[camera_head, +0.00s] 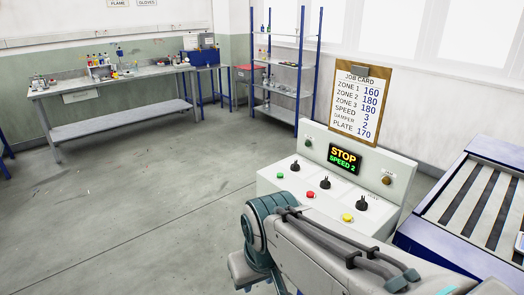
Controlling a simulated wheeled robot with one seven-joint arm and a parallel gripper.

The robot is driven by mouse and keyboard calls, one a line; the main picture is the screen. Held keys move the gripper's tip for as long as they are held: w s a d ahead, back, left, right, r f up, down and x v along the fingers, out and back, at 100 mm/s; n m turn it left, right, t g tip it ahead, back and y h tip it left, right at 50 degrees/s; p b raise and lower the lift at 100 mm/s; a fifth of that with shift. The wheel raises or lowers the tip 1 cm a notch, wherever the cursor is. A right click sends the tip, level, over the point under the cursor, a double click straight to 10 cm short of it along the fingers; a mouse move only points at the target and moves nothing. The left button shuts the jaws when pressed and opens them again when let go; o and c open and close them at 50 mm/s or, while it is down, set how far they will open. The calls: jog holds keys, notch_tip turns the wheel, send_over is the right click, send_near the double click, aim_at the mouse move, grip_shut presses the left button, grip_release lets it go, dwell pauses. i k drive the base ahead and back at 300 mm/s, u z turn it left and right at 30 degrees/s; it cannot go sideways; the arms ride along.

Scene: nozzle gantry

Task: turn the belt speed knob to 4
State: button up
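A pale control console (405,210) stands right of centre. Its display (345,159) reads STOP in orange and SPEED 2 in green. Three black knobs are on its sloped top: a left knob (295,166), a middle knob (325,184) and a right knob (362,204). Their labels are too small to read, so I cannot tell which is the belt speed knob. My arm crosses the lower right in front of the console and hides part of its front. No gripper fingers show.
Green (280,175), red (310,194) and yellow (347,217) buttons sit near the knobs. A job card (358,104) above lists SPEED 3. A slatted conveyor (476,205) stands right, a bench (115,83) and shelf rack (285,64) behind. The floor at left is clear.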

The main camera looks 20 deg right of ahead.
aim_at(294, 167)
jog(key=z, duration=0.15)
jog(key=i, duration=0.55)
jog(key=z, duration=0.8)
jog(key=i, duration=0.35)
jog(key=z, duration=0.35)
